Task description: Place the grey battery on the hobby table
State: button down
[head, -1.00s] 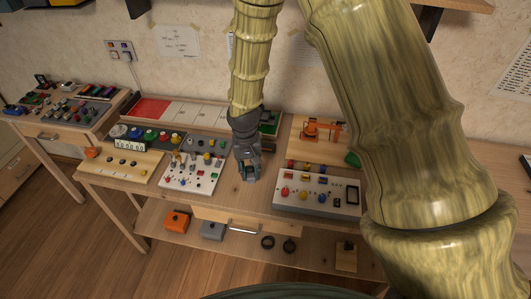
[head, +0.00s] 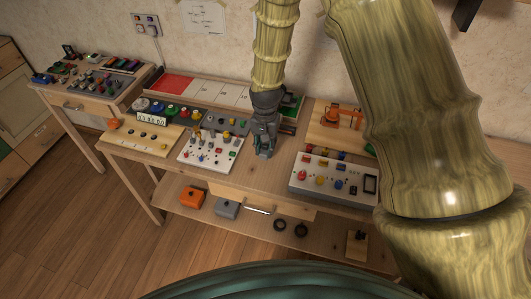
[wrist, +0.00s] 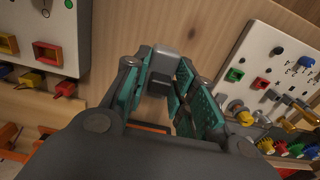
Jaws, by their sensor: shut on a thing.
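My gripper (head: 265,154) is low over the middle table (head: 262,180), in the gap between two control panels. In the wrist view its teal-padded fingers (wrist: 165,88) are shut on a small grey block, the grey battery (wrist: 164,60). The battery's lower part is partly hidden between the fingers, and in the head view the gripper hides it. I cannot tell whether the battery touches the tabletop. A smaller table (head: 62,88) with many small parts on it stands at the left; no label shows which table is the hobby table.
A white panel with knobs (head: 228,153) stands left of my gripper, and a white panel with coloured buttons (head: 312,190) right of it. An orange box (head: 194,201) and a grey box (head: 228,209) sit on the lower shelf. Wooden floor lies open at the left.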

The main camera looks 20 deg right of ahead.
aim_at(265, 155)
jog(key=shift+f+p, duration=0.5)
jog(key=shift+f, duration=1.65)
jog(key=shift+f, duration=0.2)
jog(key=c, duration=1.2)
grip_release()
jog(key=shift+o, duration=0.2)
jog(key=shift+r, duration=0.1)
jog(key=shift+r+b, duration=1.5)
jog(key=shift+r, duration=4.6)
